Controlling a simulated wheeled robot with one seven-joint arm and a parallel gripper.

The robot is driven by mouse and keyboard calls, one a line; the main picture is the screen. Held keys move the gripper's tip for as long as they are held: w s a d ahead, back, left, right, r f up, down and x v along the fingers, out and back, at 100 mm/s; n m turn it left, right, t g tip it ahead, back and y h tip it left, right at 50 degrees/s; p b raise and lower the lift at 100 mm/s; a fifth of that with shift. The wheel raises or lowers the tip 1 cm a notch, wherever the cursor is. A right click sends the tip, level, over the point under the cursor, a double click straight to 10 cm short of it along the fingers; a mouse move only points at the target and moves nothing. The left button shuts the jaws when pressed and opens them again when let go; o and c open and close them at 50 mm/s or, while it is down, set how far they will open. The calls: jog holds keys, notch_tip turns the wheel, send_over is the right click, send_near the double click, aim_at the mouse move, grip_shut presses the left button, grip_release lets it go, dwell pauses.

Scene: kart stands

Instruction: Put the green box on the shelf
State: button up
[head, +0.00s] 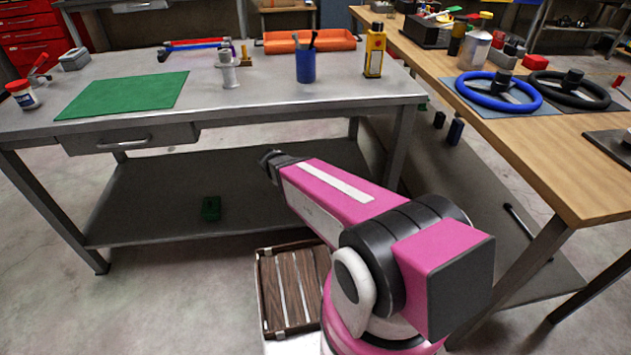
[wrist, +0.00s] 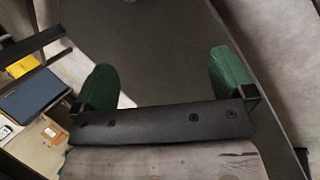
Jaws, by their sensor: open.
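A dark grey surface (wrist: 150,35) lies beyond the fingers. I cannot make out the green box in the wrist view. The fingers are hidden in the head view.
The workbench top (head: 215,105) is above the shelf, with a drawer (head: 130,138) at its front. A slatted wooden crate (head: 290,290) is beside my base. A wooden table (head: 560,150) stands right. A blue object (wrist: 35,95) shows left in the wrist view.

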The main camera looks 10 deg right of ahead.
jog(key=s+d+r+m+g+y, duration=0.2)
jog(key=s+d+r+m+y, duration=0.3)
jog(key=s+d+r+m, duration=0.2)
jog(key=shift+s+r+m+g, duration=0.4)
jog(key=shift+s+m, duration=0.45)
jog(key=shift+m, duration=0.35)
